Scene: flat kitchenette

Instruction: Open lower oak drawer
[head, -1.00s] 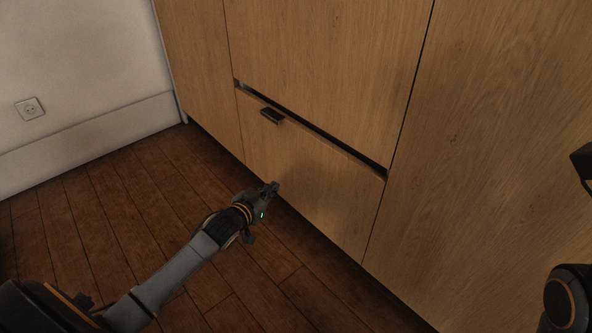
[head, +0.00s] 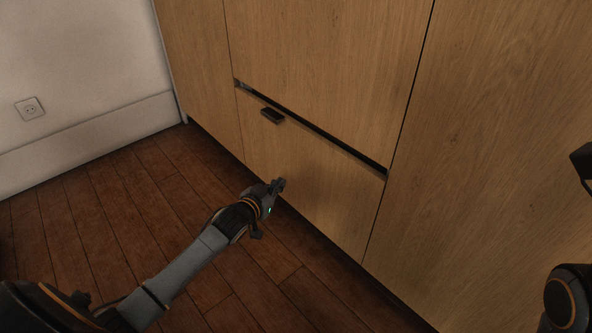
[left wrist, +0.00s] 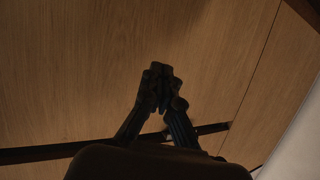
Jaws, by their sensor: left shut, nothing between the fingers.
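The lower oak drawer (head: 300,172) is in the middle of the head view, with a dark handle (head: 272,115) near its upper left. A dark gap runs along its top edge. My left gripper (head: 278,184) is shut and empty, low in front of the drawer and below the handle, apart from it. In the left wrist view the shut fingers (left wrist: 160,78) show against the wood front, with the dark gap behind them.
A taller oak panel (head: 330,70) is above the drawer, and another oak front (head: 490,180) stands to the right. A white wall with a socket (head: 30,109) is at the left. The brown plank floor (head: 110,205) is clear.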

